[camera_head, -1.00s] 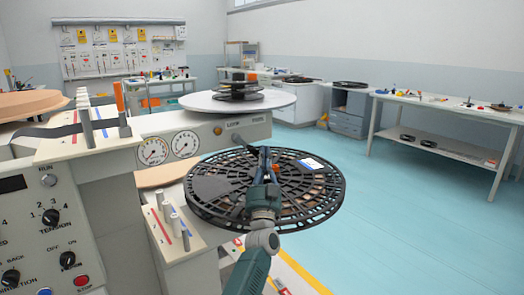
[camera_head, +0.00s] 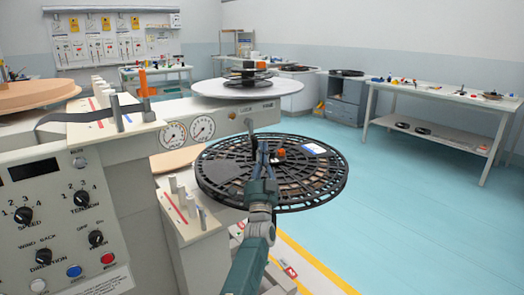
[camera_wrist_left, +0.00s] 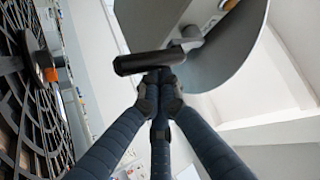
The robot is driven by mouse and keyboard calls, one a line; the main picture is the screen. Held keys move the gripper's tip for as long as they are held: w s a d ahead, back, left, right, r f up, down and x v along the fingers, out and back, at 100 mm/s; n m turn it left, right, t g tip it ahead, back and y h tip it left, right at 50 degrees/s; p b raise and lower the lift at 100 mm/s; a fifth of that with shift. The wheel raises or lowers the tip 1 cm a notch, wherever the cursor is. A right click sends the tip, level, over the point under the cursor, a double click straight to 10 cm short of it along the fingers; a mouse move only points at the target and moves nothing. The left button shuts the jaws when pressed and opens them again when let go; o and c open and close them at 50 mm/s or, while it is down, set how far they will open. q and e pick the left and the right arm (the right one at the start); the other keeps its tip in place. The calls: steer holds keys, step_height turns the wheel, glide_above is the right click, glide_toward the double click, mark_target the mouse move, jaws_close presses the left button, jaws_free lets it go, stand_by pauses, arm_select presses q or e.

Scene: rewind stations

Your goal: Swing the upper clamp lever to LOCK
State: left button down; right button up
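The upper clamp lever (camera_head: 251,132) has a black handle and sits on the cream panel under the grey round platform, near small lettering I read as LOCK. In the head view it hangs roughly upright. My left gripper (camera_head: 262,148) reaches up in front of the black reel, its fingertips beside the handle. In the left wrist view the black handle (camera_wrist_left: 150,62) lies crosswise just beyond the fingertips of my left gripper (camera_wrist_left: 159,95), joined to a grey metal arm. The fingertips are together and appear to touch the handle without enclosing it. My right gripper is out of view.
A large black spoked reel (camera_head: 225,178) lies close under my left gripper. The grey round platform (camera_head: 215,90) is above the lever. Control panels (camera_head: 60,215) stand at left. The blue floor (camera_head: 400,220) at right is clear.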

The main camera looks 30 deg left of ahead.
arm_select(q)
steer(key=shift+s+a, duration=0.15)
steer(key=shift+s, duration=0.05)
stand_by(0.5)
steer(key=v, duration=1.2)
